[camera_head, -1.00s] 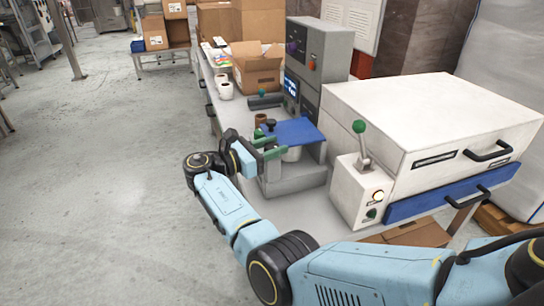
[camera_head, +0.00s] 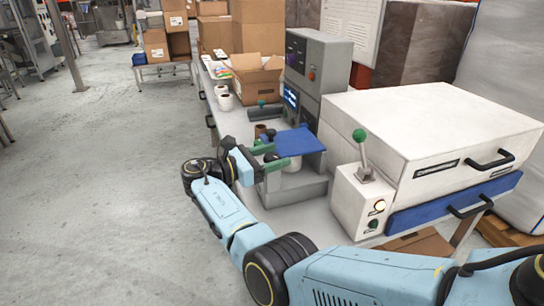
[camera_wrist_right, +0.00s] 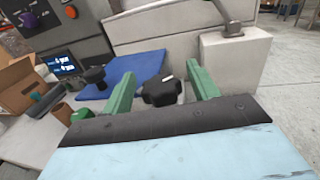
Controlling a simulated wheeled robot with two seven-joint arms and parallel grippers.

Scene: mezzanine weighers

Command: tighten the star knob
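A black lobed star knob (camera_wrist_right: 160,92) shows in the right wrist view between the two green fingers of my right gripper (camera_wrist_right: 162,72). The fingers stand apart, one on each side of the knob. I cannot tell whether either finger touches it. In the head view my right gripper (camera_head: 275,156) is open beside the weigher with the blue plate (camera_head: 299,141). The knob is not clear there. A second black knob (camera_wrist_right: 95,76) stands left of the fingers in the wrist view. My left gripper is out of view.
A grey control cabinet (camera_head: 322,70) with a lit screen stands behind the weigher. A large white machine (camera_head: 420,120) and a box with a green-knobbed lever (camera_head: 362,195) stand to the right. An open carton (camera_head: 258,80) and white rolls (camera_head: 225,101) are behind. The floor at left is clear.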

